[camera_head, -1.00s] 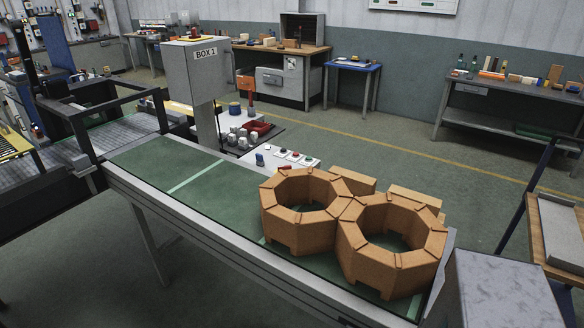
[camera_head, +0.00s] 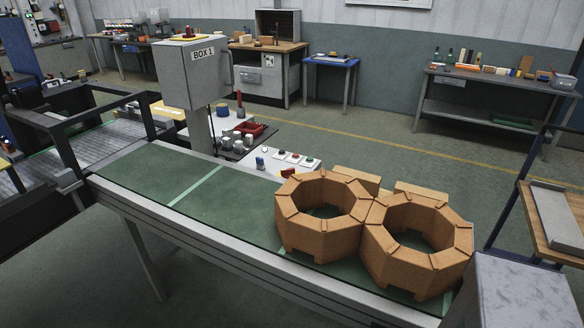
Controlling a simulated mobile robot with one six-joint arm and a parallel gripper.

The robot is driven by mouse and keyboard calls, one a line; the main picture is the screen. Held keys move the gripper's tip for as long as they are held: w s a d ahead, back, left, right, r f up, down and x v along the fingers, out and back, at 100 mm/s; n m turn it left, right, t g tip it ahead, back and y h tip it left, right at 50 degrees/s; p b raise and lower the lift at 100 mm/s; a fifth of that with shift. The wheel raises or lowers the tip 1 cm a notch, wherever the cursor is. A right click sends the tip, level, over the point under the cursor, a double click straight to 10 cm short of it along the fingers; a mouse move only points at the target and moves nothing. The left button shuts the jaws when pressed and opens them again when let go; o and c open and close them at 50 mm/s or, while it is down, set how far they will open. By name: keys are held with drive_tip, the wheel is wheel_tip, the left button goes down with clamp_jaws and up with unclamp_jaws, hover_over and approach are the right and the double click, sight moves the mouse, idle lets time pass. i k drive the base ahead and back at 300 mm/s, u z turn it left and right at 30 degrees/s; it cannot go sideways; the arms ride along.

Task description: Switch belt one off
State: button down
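Belt one appears to be the green conveyor belt (camera_head: 165,187) running from the left to the lower right. Two octagonal brick rings (camera_head: 322,215) and (camera_head: 418,243) stand side by side at its right end, with more brick pieces behind them. A grey box labelled BOX 1 (camera_head: 190,75) stands on a post behind the belt. I cannot tell which button belongs to belt one. My gripper is not in view.
A grey block (camera_head: 515,290) stands at the belt's right end. A dark-framed machine (camera_head: 62,150) is at the left. A blue table (camera_head: 331,66), a workbench and a shelf (camera_head: 490,78) line the wall. Open floor lies behind the belt.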

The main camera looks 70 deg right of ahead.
sight(286, 173)
drive_tip(key=z, duration=0.8)
drive_tip(key=i, duration=0.85)
drive_tip(key=z, duration=0.5)
